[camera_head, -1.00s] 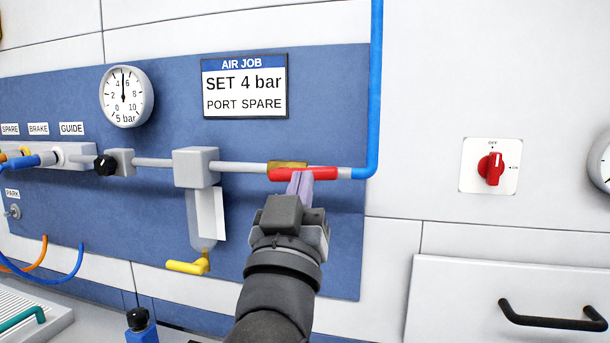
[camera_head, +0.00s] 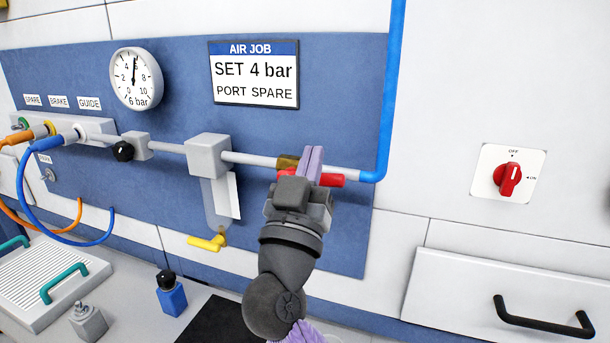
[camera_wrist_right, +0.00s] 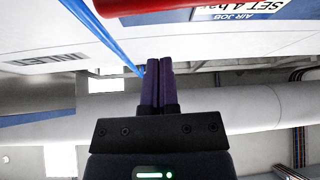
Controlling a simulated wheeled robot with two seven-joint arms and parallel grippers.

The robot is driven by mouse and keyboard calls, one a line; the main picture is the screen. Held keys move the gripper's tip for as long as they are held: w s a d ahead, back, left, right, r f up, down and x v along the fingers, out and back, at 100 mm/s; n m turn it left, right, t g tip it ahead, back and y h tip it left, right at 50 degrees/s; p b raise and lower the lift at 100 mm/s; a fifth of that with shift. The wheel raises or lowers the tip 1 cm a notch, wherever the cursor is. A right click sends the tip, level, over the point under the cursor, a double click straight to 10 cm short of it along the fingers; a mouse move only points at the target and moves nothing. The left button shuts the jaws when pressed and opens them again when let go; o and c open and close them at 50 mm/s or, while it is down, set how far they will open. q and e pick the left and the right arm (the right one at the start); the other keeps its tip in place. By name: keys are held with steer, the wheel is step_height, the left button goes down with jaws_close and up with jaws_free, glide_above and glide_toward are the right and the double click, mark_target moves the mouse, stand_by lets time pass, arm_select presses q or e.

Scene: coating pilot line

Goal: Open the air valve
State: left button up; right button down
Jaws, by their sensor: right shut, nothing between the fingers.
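The air valve has a brass body (camera_head: 287,161) on the grey pipe and a red lever (camera_head: 331,180). The lever lies along the pipe, close to the blue hose on the right. My right gripper (camera_head: 314,151) is shut and empty, with its purple fingers pointing up in front of the lever and hiding its middle. I cannot tell whether they touch it. In the right wrist view the closed fingers (camera_wrist_right: 158,70) show below a red bar (camera_wrist_right: 150,5), which looks like the lever. My left gripper is not in view.
The filter block (camera_head: 209,155), black knob (camera_head: 124,151) and yellow drain lever (camera_head: 207,243) are left of the valve. The blue hose (camera_head: 388,100) rises on the right. A red switch (camera_head: 508,178) is farther right.

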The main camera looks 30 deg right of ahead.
steer(key=d+f, duration=0.1)
steer(key=w+f, duration=0.1)
steer(key=f, duration=0.1)
steer(key=shift+w+d+b, duration=0.1)
steer(key=shift+d+b, duration=0.3)
